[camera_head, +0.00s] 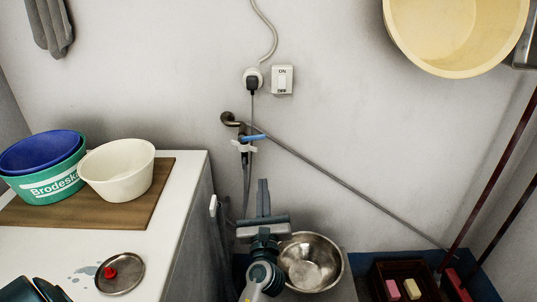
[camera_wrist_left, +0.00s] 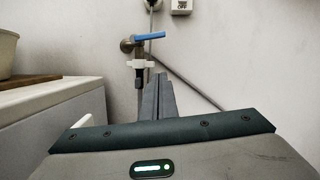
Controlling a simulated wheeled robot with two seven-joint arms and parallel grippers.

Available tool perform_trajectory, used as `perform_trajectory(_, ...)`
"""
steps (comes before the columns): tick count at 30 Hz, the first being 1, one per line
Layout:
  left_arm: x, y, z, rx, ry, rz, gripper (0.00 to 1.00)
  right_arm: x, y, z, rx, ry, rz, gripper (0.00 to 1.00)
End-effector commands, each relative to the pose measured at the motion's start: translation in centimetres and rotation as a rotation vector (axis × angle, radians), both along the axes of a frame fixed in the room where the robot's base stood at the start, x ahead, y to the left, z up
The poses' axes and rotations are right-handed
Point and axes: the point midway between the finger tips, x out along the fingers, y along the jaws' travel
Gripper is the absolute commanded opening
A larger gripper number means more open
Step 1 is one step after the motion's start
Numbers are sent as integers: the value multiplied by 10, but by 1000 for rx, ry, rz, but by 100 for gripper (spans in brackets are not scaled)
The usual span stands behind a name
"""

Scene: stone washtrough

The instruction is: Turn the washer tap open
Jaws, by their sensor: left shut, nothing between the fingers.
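The washer tap (camera_head: 247,142) sticks out from the wall on a metal pipe elbow. Its blue lever handle (camera_head: 254,137) lies sideways, roughly level, pointing right. The handle also shows in the left wrist view (camera_wrist_left: 149,37), with a white collar and a hose hanging below. My left gripper (camera_head: 263,184) is shut and empty, fingers pointing up toward the tap. Its fingertips (camera_wrist_left: 160,77) are below and slightly right of the tap in the left wrist view, with no visible contact on the handle. My right gripper is not in view.
A steel bowl (camera_head: 311,262) stands right of my left gripper. A grey hose (camera_head: 350,187) slants down the wall. A plug and switch (camera_head: 282,79) are above the tap.

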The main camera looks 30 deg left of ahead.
Motion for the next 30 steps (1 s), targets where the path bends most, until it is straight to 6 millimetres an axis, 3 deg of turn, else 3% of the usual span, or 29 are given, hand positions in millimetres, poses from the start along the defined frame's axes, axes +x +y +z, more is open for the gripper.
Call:
perform_trajectory(17,11,7,5,0,0,0,0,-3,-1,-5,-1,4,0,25)
perform_trajectory(30,68,45,22,-2,-1,0,0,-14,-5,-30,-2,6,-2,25)
